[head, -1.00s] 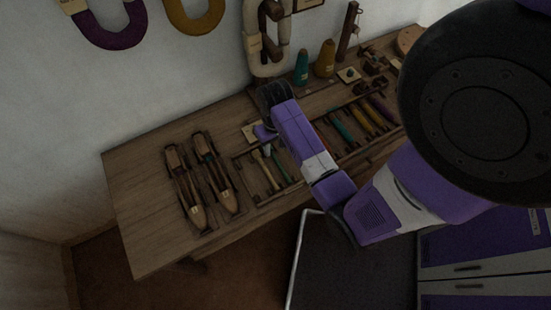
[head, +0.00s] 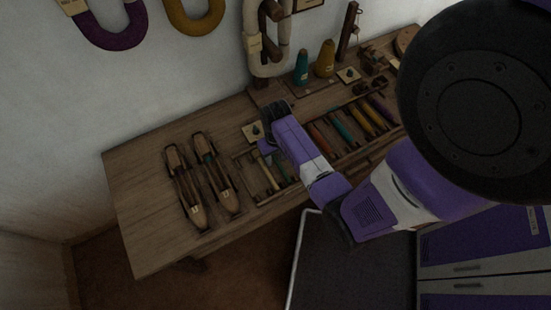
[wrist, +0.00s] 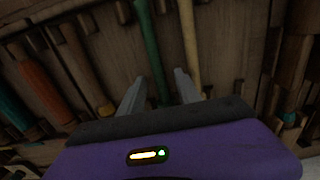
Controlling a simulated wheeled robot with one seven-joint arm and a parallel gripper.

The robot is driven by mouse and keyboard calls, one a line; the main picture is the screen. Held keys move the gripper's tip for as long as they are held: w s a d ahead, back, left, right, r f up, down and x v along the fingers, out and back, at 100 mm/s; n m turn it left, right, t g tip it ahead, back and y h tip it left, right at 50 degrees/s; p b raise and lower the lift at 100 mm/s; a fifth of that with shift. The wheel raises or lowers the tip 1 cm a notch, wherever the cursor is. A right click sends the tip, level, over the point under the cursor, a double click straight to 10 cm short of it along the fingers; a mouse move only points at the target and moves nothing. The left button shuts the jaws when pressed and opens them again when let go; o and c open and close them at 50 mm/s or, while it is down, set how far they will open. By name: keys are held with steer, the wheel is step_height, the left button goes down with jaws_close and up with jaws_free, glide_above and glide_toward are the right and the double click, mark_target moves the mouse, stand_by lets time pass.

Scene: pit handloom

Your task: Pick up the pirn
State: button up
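Several pirns lie in a wooden rack on the bench. In the wrist view a green pirn (wrist: 150,45) runs lengthwise between my two fingers, and a cream pirn (wrist: 189,45) lies just right of it, partly behind the right finger. In the head view the cream pirn (head: 266,173) shows at the rack's left part; the green one is mostly hidden by my arm. My gripper (wrist: 160,75) is open above the green pirn, with space between the fingers. Whether the fingertips touch it, I cannot tell. An orange pirn (wrist: 42,86) lies farther left in the wrist view.
Two wooden shuttles (head: 186,190) lie left of the rack. Orange, teal (head: 340,127) and yellow pirns lie in the rack's right part. Teal and ochre cones (head: 325,58) stand behind. The bench's left end (head: 135,190) is clear.

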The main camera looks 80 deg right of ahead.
jaws_close()
steer(key=shift+r, duration=0.1)
